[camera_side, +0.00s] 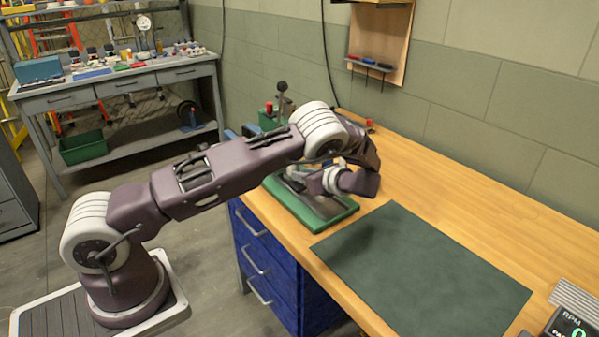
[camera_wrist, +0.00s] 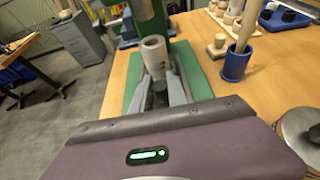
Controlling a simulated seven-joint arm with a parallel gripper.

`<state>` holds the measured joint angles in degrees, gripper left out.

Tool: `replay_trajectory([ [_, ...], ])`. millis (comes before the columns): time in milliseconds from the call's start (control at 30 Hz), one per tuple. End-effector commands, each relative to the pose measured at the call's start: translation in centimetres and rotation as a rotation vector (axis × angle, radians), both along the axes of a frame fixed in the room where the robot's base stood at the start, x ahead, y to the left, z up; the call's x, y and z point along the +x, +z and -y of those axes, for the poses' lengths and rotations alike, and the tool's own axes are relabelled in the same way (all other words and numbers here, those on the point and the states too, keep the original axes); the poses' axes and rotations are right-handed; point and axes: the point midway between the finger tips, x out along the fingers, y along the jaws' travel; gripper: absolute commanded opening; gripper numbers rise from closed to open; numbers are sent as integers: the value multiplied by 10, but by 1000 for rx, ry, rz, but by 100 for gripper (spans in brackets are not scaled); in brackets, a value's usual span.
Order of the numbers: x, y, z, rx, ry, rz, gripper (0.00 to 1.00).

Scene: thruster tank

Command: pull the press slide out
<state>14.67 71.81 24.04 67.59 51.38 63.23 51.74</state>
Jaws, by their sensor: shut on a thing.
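The press has a green base, whose rim shows in the side view (camera_side: 325,224) and in the wrist view (camera_wrist: 132,80). A grey metal slide surface (camera_side: 328,207) lies in the base, partly under my wrist. My gripper (camera_wrist: 160,90) is low over the press in the wrist view, its two fingers shut on a small dark knob-like part, apparently the slide's handle. A grey hollow cylinder (camera_wrist: 154,52) stands upright just beyond the fingers, before the green column. In the side view my arm hides the fingertips and most of the slide.
A dark green mat (camera_side: 420,268) lies on the wooden bench to the right of the press. A blue cup (camera_wrist: 236,64) with a wooden rod stands at right in the wrist view. A round metal-rimmed object (camera_wrist: 302,130) is at lower right. The bench behind the mat is clear.

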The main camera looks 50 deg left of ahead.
Motion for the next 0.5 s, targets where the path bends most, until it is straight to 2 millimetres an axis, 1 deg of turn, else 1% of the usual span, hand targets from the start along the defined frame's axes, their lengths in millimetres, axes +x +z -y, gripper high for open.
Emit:
replay_trajectory([
  [33, 2, 0, 14, 0, -7, 2, 0],
  [100, 2, 0, 35, 0, -8, 2, 0],
  [200, 2, 1, 62, 1, -7, 3, 0],
  [300, 2, 1, 84, 1, -7, 3, 0],
  [400, 1, 1, 98, 1, -6, 1, 0],
  [500, 1, 1, 104, 0, -4, 1, 0],
])
